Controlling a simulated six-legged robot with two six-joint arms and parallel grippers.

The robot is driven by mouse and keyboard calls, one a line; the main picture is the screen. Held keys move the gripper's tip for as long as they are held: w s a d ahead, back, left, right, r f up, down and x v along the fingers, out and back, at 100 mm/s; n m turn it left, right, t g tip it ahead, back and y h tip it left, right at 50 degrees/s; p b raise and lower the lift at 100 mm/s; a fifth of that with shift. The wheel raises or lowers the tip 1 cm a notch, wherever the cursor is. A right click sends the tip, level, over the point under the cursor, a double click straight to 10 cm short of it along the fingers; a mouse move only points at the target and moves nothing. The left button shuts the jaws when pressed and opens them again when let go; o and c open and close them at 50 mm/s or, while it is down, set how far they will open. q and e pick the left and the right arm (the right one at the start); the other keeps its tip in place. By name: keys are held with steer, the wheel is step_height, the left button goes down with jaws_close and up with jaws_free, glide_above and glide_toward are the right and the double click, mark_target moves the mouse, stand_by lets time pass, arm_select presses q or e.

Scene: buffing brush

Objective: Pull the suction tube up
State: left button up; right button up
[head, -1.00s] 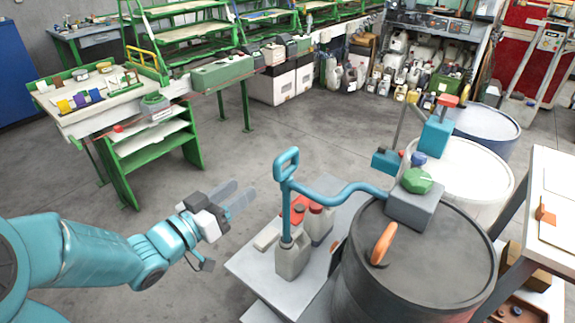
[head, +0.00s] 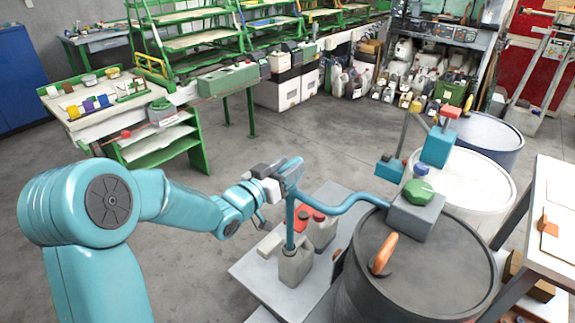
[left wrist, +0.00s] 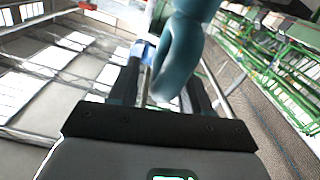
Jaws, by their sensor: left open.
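The blue suction tube (head: 290,228) stands upright in the mouth of a grey canister (head: 295,267). A looped handle tops it, and a curved blue hose (head: 345,204) runs right to a grey block on the drum. My left gripper (head: 288,174) is at the handle, its open fingers overlapping it in the head view. In the left wrist view the blue handle (left wrist: 181,62) shows large between the fingers (left wrist: 165,90); I cannot tell whether they touch it. My right gripper is in neither view.
A dark drum (head: 415,270) with an orange handle (head: 384,253) stands right of the canister. Red-capped containers (head: 319,228) stand close behind it on a grey platform (head: 265,272). A white workbench (head: 550,215) is at the right edge. The floor at left is open.

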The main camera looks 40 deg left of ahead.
arm_select(q)
steer(key=shift+w, duration=0.15)
steer(key=shift+a, duration=0.1)
jaws_close()
step_height(320, 180, up, 24)
steer(key=p, duration=1.2)
steer(key=shift+r, duration=0.15)
steer(key=shift+c, duration=1.2)
jaws_free()
steer(key=shift+o, duration=1.2)
steer(key=s+b, duration=0.1)
steer(key=s, duration=1.5)
steer(key=shift+s+a+b, duration=0.2)
steer(key=shift+a+b, duration=0.2)
steer(key=shift+a, duration=0.05)
